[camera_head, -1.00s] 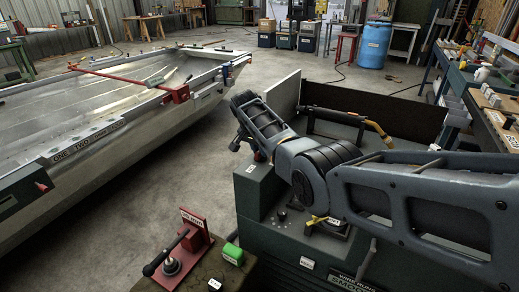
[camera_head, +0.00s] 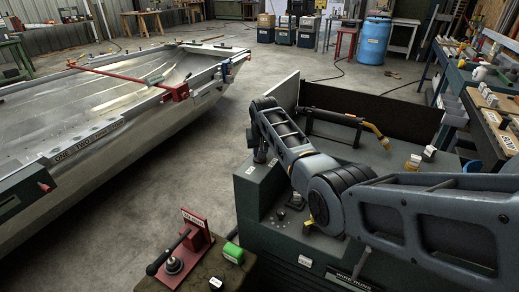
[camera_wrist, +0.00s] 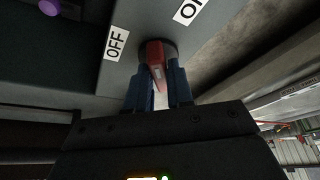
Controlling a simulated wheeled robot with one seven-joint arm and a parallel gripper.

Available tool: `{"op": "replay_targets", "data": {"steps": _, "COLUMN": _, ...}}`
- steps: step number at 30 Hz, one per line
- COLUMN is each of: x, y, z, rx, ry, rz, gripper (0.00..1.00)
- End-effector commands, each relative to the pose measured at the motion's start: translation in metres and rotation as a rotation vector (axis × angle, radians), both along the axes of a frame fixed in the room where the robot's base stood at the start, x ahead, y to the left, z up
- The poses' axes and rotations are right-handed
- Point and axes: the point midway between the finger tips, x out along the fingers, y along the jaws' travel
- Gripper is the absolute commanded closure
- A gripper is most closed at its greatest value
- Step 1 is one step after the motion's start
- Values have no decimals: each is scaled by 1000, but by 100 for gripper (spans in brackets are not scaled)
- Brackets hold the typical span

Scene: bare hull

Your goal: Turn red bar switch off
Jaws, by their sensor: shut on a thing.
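The red bar switch (camera_wrist: 156,58) shows in the wrist view on a round dark mount on a grey-green panel. A white OFF label (camera_wrist: 115,43) is to its left and a white ON label (camera_wrist: 188,10), cut by the picture edge, is to its upper right. My gripper (camera_wrist: 158,82) has its two blue fingers on either side of the bar and is shut on it. In the head view my gripper (camera_head: 260,153) is low against the dark green machine (camera_head: 258,195); the switch is hidden there.
A metal boat hull (camera_head: 110,120) fills the left. A torch (camera_head: 345,119) lies on the machine top. Open floor (camera_head: 215,150) separates hull and machine.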

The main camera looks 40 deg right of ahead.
Motion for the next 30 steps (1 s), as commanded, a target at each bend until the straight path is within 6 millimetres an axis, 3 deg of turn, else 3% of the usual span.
{"op": "replay_targets", "data": {"steps": 18, "x": 0, "y": -4, "z": -3, "rx": 0, "ry": -2, "rz": 576, "gripper": 100}}
{"op": "replay_targets", "data": {"steps": 30, "x": -1, "y": -5, "z": -3, "rx": 1, "ry": 2, "rz": 835, "gripper": 100}}
